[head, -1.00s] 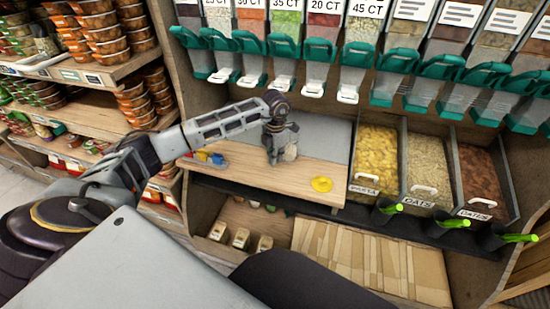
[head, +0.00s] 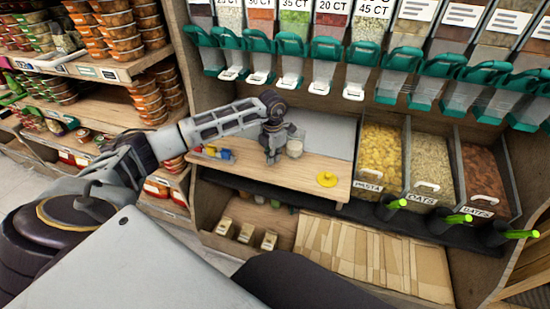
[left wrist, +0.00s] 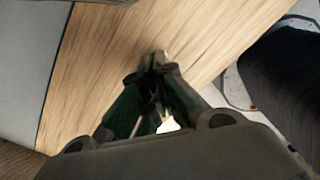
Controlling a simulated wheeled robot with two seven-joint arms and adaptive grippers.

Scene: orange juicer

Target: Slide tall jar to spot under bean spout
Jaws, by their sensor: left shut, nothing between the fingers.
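A small pale, see-through jar (head: 295,147) stands upright on the wooden counter (head: 285,174), near the grey panel behind it. My left gripper (head: 272,160) is shut and empty, pointing down just left of the jar and apart from it. In the left wrist view the closed fingers (left wrist: 160,58) are over the wood, and I cannot make out the jar. The clear bean dispenser (head: 294,62) with a teal lever hangs in the row above the counter. My right gripper is not in view.
A yellow lid (head: 327,179) lies on the counter to the right of the jar. Small yellow and blue items (head: 217,153) lie at its left end. A pasta bin (head: 380,155) borders it on the right. The counter's front middle is clear.

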